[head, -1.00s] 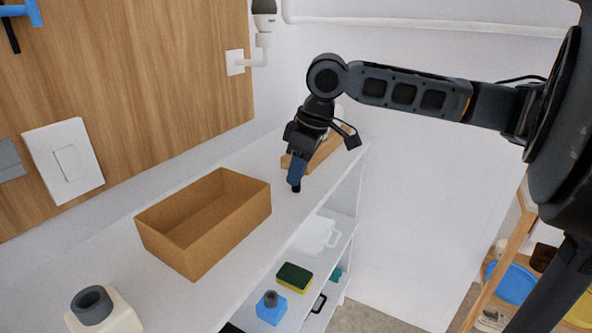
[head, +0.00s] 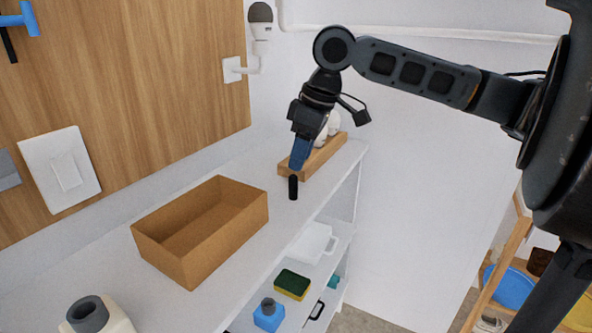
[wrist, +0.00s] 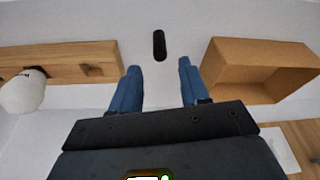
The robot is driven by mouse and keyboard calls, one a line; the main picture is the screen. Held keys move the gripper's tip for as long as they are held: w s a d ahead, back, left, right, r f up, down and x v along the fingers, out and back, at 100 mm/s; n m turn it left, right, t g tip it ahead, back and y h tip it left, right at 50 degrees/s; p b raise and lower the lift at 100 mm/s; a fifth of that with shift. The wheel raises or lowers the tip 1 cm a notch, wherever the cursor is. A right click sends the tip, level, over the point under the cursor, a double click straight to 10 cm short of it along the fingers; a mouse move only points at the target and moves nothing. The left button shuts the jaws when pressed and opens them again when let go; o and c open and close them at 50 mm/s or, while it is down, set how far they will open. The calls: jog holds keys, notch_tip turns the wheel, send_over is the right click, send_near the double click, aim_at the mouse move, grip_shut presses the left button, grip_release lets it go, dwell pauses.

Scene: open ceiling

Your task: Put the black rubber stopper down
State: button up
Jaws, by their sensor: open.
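The black rubber stopper (head: 293,188) is a small dark cylinder that appears to stand upright on the white shelf top (head: 262,262). It is between the open cardboard box and the wooden rack. It also shows in the wrist view (wrist: 159,45), just beyond the fingertips and centred between them. My gripper (head: 298,166) has blue fingers and is just above the stopper. In the wrist view my gripper (wrist: 158,67) has its fingers spread wide with nothing between them. No finger visibly touches the stopper.
The open cardboard box (head: 190,258) stands to the left of the stopper. A wooden rack (head: 318,158) with a white rounded object stands behind it. A grey-necked container (head: 92,315) is at the near left. Lower shelves hold a sponge (head: 292,284) and a blue bottle (head: 268,315).

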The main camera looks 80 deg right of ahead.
jog(key=v, duration=0.6)
